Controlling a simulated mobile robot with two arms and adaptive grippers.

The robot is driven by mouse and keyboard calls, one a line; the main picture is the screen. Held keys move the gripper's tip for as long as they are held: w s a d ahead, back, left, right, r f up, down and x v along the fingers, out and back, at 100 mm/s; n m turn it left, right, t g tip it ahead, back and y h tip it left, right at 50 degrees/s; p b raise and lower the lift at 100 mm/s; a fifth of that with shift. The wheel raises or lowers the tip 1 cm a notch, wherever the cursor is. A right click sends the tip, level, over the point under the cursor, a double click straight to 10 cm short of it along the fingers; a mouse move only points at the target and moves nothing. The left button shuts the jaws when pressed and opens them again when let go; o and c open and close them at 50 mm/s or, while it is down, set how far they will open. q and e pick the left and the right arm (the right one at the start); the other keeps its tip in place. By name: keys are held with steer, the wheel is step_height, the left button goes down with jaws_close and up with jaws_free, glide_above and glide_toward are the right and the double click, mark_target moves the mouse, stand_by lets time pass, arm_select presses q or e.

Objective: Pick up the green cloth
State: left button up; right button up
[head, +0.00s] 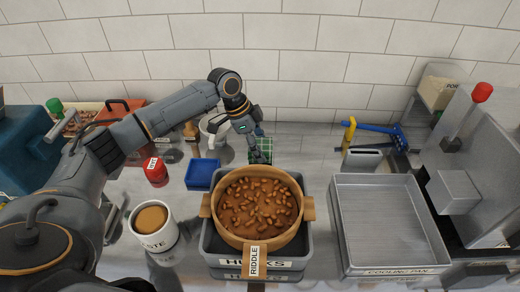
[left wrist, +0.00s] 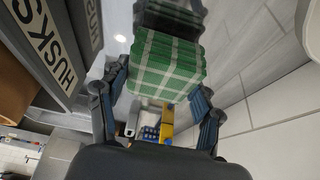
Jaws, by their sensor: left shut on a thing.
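The green cloth with a pale check pattern (head: 264,146) is behind the round pan, near the back wall. My left gripper (head: 257,150) is at the cloth, reaching down from the upper left, and hides part of it. In the left wrist view the cloth (left wrist: 168,65) looks like a folded block between the two fingers. The left gripper (left wrist: 158,88) is shut on it. I cannot tell whether the cloth still touches the counter. My right gripper is not in view.
A wooden riddle (head: 222,228) with peanuts sits on the grey HUSKS bin (head: 215,246) in front of the cloth. A blue tray (head: 200,174), a red jar (head: 156,171) and a PASTE pot (head: 154,239) stand left. A metal cooling pan (head: 382,225) is right.

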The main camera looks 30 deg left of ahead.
arm_select(q)
steer(key=s+a+r+b, duration=0.2)
steer(key=s+a+r, duration=0.5)
steer(key=s+r, duration=0.4)
steer(key=shift+s+a+r+b, duration=0.2)
steer(key=shift+s+r+b, duration=0.15)
steer(key=shift+s, duration=0.15)
steer(key=o, duration=0.5)
steer(key=c, duration=0.4)
